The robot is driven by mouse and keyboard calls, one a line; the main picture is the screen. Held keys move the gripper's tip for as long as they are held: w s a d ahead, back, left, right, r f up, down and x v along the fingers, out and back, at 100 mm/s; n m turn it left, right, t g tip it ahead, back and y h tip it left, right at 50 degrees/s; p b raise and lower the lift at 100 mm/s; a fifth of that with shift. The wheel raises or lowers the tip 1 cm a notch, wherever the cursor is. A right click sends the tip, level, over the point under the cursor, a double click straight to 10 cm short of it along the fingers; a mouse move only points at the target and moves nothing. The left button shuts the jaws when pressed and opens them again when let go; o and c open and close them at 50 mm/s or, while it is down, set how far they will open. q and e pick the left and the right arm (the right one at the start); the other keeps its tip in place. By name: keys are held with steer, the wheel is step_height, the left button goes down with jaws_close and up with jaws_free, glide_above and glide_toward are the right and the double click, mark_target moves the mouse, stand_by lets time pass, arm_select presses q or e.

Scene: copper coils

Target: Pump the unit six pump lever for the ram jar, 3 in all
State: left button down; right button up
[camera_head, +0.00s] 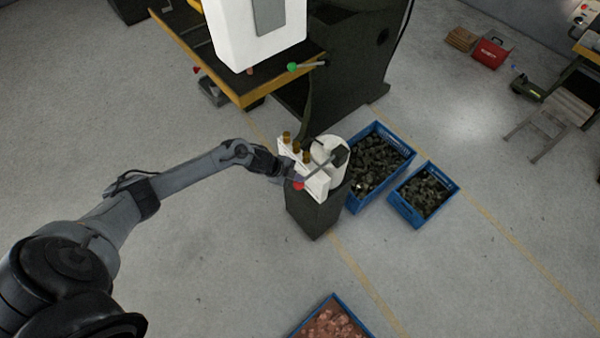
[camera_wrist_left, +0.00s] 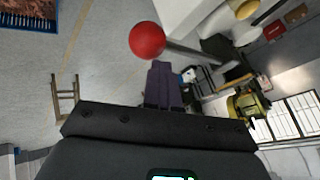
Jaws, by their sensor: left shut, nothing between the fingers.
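The pump unit is a white block (camera_head: 318,186) with brass fittings (camera_head: 296,147) and a white cylinder on a dark pedestal (camera_head: 316,214). Its lever has a red ball knob (camera_head: 299,185) and a grey rod slanting up to a dark head (camera_head: 340,155). The ball also shows in the left wrist view (camera_wrist_left: 147,40), with its rod running right. My left gripper (camera_head: 287,175) is beside the knob; its fingers (camera_wrist_left: 163,68) are shut and empty, their tips close to the ball. I cannot tell whether they touch it. My right gripper is out of view.
A machine with a green-knobbed lever (camera_head: 292,67) and a yellow-edged table (camera_head: 240,100) stands behind the unit. Blue crates of dark pieces (camera_head: 408,150) (camera_head: 455,188) sit to its right. A crate of copper pieces (camera_head: 330,325) is in front. Floor between is clear.

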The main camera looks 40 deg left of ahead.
arm_select(q)
steer(key=shift+w+d+r+p, duration=0.1)
steer(key=shift+r+p, duration=0.9)
steer(key=shift+r, duration=0.25)
steer(key=shift+w+r+p, duration=0.1)
steer(key=shift+r+p, duration=0.85)
steer(key=shift+r, duration=0.25)
steer(key=shift+w+r, duration=0.1)
steer(key=shift+r, duration=0.05)
steer(key=shift+r, duration=0.1)
steer(key=shift+r, duration=0.15)
steer(key=r+p, duration=0.2)
steer(key=r, duration=0.1)
steer(key=r+p, duration=0.1)
steer(key=p, duration=0.1)
steer(key=shift+w+r, duration=0.25)
steer(key=shift+w, duration=0.1)
